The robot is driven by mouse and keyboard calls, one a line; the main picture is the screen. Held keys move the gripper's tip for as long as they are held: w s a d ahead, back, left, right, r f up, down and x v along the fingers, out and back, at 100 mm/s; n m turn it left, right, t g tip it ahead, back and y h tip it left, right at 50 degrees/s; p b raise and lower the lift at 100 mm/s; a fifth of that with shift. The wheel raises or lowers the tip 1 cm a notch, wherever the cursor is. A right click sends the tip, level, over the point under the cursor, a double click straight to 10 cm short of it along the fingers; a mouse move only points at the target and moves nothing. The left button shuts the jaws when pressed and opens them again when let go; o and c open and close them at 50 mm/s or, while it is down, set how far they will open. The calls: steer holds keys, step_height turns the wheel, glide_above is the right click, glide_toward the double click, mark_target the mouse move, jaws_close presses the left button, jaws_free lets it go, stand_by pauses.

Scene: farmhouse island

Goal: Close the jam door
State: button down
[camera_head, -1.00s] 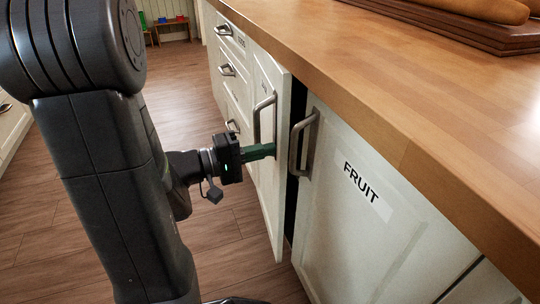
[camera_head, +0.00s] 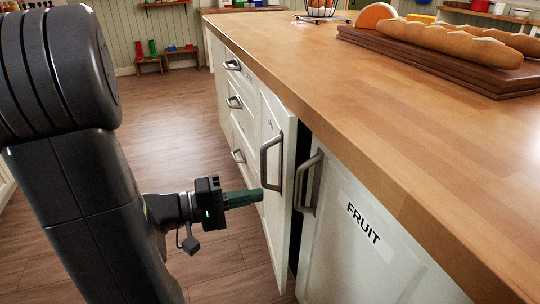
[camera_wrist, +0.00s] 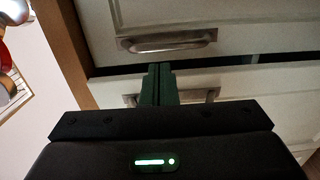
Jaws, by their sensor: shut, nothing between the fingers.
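The jam door is likely the white cabinet door (camera_head: 277,215) left of the fruit door. It stands ajar, with a dark gap along its right edge. Its label is too slanted to read. It has a vertical metal handle (camera_head: 265,165). My gripper (camera_head: 261,195) is shut and empty, its green fingers pointing at this door near the handle's lower end. I cannot tell whether the tips touch the door. In the wrist view the shut fingers (camera_wrist: 158,72) overlap a pale panel and partly hide a handle (camera_wrist: 211,95).
The fruit door (camera_head: 350,245) with its own handle (camera_head: 312,183) is right of the gap. Drawers (camera_head: 238,105) are farther left. The wooden countertop (camera_head: 300,60) overhangs, with bread on a board (camera_head: 470,72). The floor (camera_head: 185,120) beyond my arm is clear.

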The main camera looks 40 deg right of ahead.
steer(key=w+a+r+g+p, duration=0.1)
steer(key=w+a+r+p, duration=0.2)
steer(key=w+p, duration=0.6)
steer(key=m+b, duration=0.1)
steer(key=b, duration=0.1)
glide_toward(285, 158)
steer(key=x, duration=0.7)
steer(key=shift+w, duration=0.15)
steer(key=shift+r, duration=0.1)
steer(key=x, duration=0.1)
steer(key=b+x, duration=0.1)
steer(key=x, duration=0.1)
steer(key=b+x, duration=0.1)
steer(key=shift+s+d+f, duration=0.25)
steer(key=shift+d+r, duration=0.15)
steer(key=shift+d, duration=0.05)
steer(key=shift+a, duration=0.1)
